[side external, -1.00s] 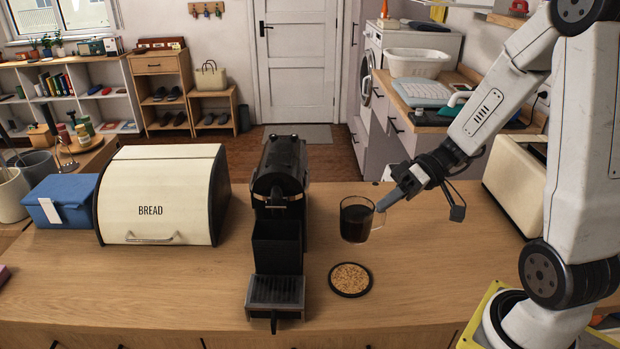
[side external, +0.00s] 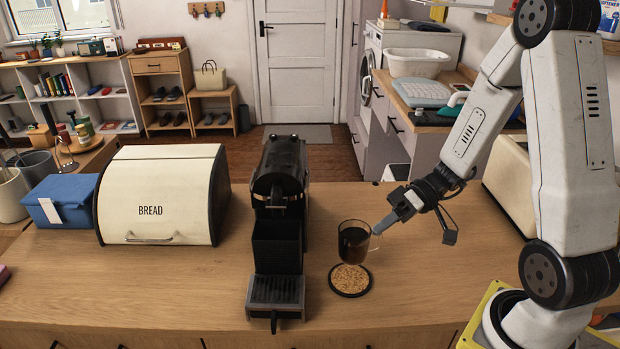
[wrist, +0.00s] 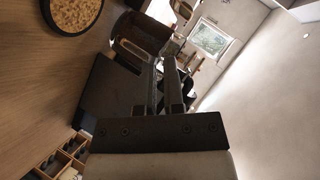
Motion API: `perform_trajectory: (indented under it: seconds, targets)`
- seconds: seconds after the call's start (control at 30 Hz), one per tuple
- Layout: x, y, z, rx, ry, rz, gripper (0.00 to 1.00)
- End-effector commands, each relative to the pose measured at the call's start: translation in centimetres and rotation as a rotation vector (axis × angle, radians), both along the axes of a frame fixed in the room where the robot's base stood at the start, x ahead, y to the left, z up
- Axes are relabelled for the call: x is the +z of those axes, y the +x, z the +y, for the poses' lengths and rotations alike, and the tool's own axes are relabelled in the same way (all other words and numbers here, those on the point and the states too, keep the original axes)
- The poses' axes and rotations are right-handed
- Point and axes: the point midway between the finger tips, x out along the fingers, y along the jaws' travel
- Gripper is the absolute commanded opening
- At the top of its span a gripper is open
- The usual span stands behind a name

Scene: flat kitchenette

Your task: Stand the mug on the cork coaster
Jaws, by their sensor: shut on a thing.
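The mug (side external: 354,243) is clear glass with dark liquid inside, and it looks upright. My gripper (side external: 384,228) is shut on its handle side, to the right of the mug in the side view. The cork coaster (side external: 350,281), round with a black rim, lies flat on the counter. In the side view the mug's bottom overlaps the coaster's far part; the mug seems held above it, but the height is hard to tell. In the wrist view the coaster (wrist: 75,12) shows at top left, apart from the mug (wrist: 142,32) beyond my fingers (wrist: 172,85).
A black coffee machine (side external: 278,215) stands close to the left of the mug and coaster. A cream bread box (side external: 160,195) and a blue box (side external: 60,202) are further left. A cream toaster (side external: 508,185) is at the right. The counter (side external: 420,285) right of the coaster is clear.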

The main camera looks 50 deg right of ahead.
Motion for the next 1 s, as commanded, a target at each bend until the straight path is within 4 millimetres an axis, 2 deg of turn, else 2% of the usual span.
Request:
perform_trajectory:
  seconds: [0.3,0.73,1.0]
  targets:
    - [-2.4,0.0,0.0,0.000,0.001,0.000,0.00]
    - [-3.1,0.0,0.0,0.000,0.000,0.000,0.00]
    - [-4.9,0.0,0.0,0.000,0.002,0.001,0.00]
